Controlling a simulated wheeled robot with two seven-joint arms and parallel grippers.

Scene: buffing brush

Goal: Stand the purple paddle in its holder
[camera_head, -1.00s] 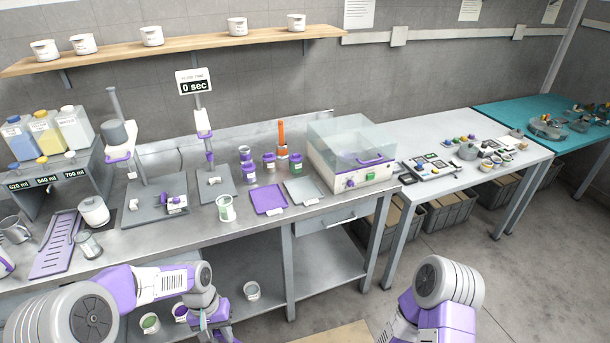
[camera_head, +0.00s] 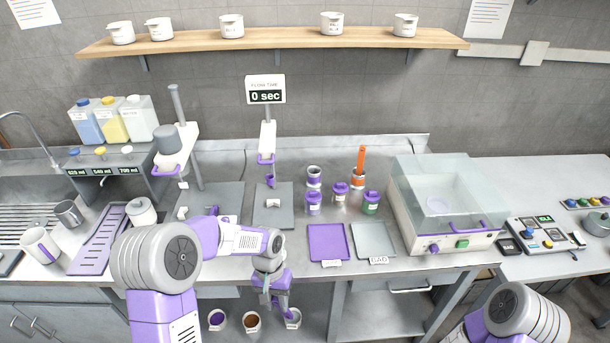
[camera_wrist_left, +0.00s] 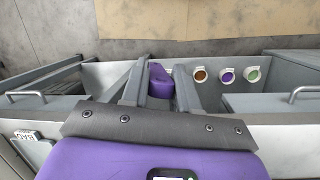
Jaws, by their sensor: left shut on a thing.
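My left gripper (camera_head: 279,300) hangs in front of the bench's front edge, fingers pointing down. In the left wrist view its two grey fingers are shut on a purple piece (camera_wrist_left: 160,82), which looks like the end of the purple paddle. The rest of the paddle is hidden or too small to make out in the head view. A small cup with a purple band (camera_head: 314,175) stands at the back of the bench and looks like the paddle's holder. Beside it an orange paddle (camera_head: 361,160) stands upright in its own holder. My right gripper is out of view.
Lidded jars (camera_head: 313,203) stand in front of the banded cup. A purple tray (camera_head: 328,243) and a grey tray (camera_head: 373,240) lie near the front edge. A clear-lidded machine (camera_head: 445,205) stands to the right. Open cups (camera_head: 217,319) sit below the bench top.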

